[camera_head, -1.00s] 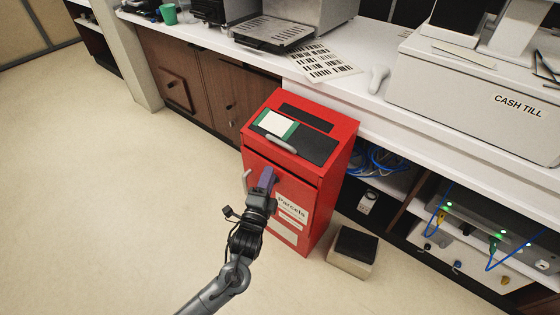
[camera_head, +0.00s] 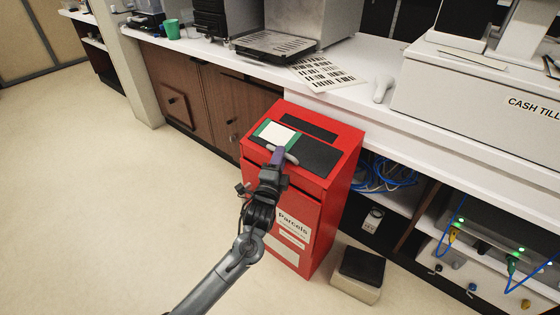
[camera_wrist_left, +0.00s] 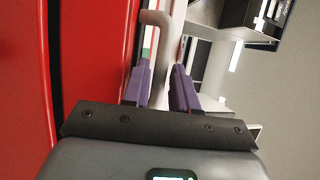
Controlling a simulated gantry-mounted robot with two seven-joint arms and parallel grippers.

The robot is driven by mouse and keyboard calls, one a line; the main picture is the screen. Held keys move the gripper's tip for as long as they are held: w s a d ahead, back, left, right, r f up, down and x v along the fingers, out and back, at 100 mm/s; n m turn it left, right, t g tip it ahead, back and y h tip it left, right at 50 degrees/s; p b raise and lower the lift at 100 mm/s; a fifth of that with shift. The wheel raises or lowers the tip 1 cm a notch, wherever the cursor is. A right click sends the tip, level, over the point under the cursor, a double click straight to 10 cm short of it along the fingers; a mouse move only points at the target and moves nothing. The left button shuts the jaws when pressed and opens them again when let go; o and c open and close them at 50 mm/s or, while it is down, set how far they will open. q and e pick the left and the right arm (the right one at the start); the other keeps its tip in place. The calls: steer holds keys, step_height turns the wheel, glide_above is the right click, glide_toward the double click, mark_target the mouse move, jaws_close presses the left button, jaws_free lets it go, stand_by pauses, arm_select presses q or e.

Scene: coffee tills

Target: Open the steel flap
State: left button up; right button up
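A red parcels box (camera_head: 343,170) stands on the floor against the counter. Its sloped top carries a dark grey flap panel (camera_head: 318,158) with a pale grey bar handle (camera_head: 291,157) at its near side. My left gripper (camera_head: 277,156) is at this handle, partly covering it. In the left wrist view, my left gripper (camera_wrist_left: 160,88) has its purple fingers apart, with the curved grey handle (camera_wrist_left: 158,55) running between them. A gap shows beside the right finger; contact with the left one is unclear. The flap looks shut. My right gripper is not in view.
A dark slot (camera_head: 309,126) and a green-edged white label (camera_head: 278,134) lie on the box's top. The white counter (camera_head: 360,105) with a cash till (camera_head: 460,95) is behind. A small box (camera_head: 358,272) stands on the floor at right. Floor at left is clear.

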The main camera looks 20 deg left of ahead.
arm_select(q)
steer(key=shift+w, duration=0.2)
jaws_close()
steer(key=shift+r, duration=0.1)
